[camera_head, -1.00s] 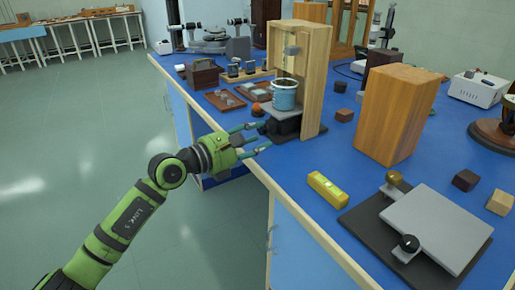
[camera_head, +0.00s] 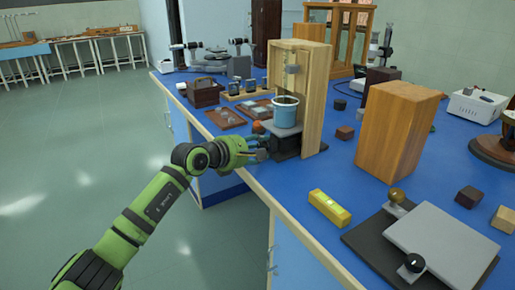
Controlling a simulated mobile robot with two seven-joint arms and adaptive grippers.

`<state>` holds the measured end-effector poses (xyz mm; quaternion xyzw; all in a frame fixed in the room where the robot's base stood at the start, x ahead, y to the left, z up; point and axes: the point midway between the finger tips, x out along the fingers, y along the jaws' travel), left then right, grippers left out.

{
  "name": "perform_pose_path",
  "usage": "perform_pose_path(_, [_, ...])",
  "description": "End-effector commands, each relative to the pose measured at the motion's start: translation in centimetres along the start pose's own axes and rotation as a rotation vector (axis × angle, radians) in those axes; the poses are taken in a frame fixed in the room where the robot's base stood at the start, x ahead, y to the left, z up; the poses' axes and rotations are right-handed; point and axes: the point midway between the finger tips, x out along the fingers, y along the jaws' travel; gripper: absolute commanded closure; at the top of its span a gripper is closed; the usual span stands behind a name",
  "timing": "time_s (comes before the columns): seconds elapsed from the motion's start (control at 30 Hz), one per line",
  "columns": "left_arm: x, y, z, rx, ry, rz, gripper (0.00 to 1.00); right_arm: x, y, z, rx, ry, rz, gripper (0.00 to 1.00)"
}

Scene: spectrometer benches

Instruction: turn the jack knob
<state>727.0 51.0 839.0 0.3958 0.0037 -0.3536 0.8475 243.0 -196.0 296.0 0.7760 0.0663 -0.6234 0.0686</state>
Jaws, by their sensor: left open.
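The jack (camera_head: 286,148) is a low dark stand with a grey top plate, set inside a tall wooden frame near the bench's left edge. A teal beaker (camera_head: 286,113) stands upright on it. The jack's dark knob is on its left side, mostly hidden by my fingers. My left gripper (camera_head: 259,148) is open, with its fingertips at that knob. I cannot tell whether they touch it or surround it. My right gripper is not in view.
A wooden frame (camera_head: 316,100) stands around the jack. An orange-brown ball (camera_head: 257,127) sits just behind my fingers. A wooden block (camera_head: 397,130) stands to the right. A yellow level (camera_head: 329,208) and a grey plate device (camera_head: 445,240) lie nearer. Blue bench top is clear between them.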

Motion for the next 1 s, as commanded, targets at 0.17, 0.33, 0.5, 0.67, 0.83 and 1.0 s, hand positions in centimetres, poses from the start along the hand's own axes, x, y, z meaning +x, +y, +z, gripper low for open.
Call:
perform_pose_path(0.17, [0.0, 0.0, 0.0, 0.000, -0.001, 0.000, 0.55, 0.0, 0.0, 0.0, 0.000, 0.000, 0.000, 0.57])
perform_pose_path(0.33, [0.0, 0.0, 0.0, -0.001, -0.001, 0.000, 0.96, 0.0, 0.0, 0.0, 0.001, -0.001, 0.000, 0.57])
perform_pose_path(0.5, [0.0, -0.1, 0.0, -0.005, 0.000, -0.004, 0.96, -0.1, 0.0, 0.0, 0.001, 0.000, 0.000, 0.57])
perform_pose_path(0.67, [0.0, 0.0, 0.1, -0.040, 0.001, -0.019, 0.96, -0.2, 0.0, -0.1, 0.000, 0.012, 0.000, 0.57])
perform_pose_path(0.83, [-0.1, 0.2, 0.1, -0.125, 0.001, -0.054, 0.96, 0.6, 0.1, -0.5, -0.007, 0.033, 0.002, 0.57])
perform_pose_path(1.0, [0.0, 0.2, 0.0, -0.243, 0.003, -0.104, 0.96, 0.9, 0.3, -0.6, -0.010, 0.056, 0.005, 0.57])
